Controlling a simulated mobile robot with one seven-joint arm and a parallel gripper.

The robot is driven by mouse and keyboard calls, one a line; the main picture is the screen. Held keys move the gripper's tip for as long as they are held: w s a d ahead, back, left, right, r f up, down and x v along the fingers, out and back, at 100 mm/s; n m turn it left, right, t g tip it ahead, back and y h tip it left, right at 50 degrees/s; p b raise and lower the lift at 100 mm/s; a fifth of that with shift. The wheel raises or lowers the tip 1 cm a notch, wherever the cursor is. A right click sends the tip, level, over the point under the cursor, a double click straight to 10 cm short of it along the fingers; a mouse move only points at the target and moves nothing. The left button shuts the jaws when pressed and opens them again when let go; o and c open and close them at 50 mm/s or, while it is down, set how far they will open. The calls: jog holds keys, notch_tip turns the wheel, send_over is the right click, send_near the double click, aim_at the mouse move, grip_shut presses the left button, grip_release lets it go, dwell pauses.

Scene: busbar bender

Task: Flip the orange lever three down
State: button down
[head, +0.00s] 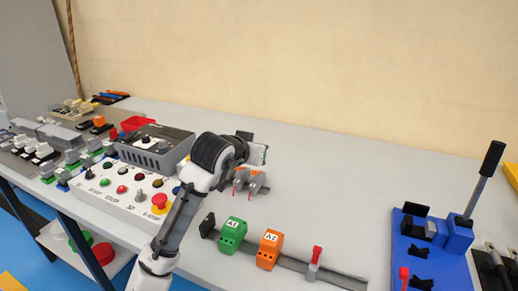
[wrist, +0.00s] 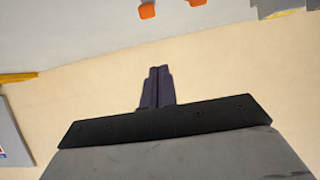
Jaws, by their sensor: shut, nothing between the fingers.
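Two orange tips also show at the top edge of the wrist view, a left tip (wrist: 148,11) and a right tip (wrist: 196,2). I cannot tell which is lever three, or whether they are up or down. My gripper (head: 262,154) is above and apart from them. Its dark fingers (wrist: 158,70) are together and empty in the wrist view.
A control box (head: 128,188) with buttons and a grey box (head: 158,148) stand left of my arm. A green block (head: 232,236), an orange block (head: 269,248) and a red lever (head: 314,262) sit on a front rail. A blue bender (head: 430,245) stands right. The table's back middle is clear.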

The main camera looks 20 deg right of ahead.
jog(key=s+a+r, duration=0.1)
jog(key=s+a, duration=0.3)
jog(key=shift+a, duration=0.35)
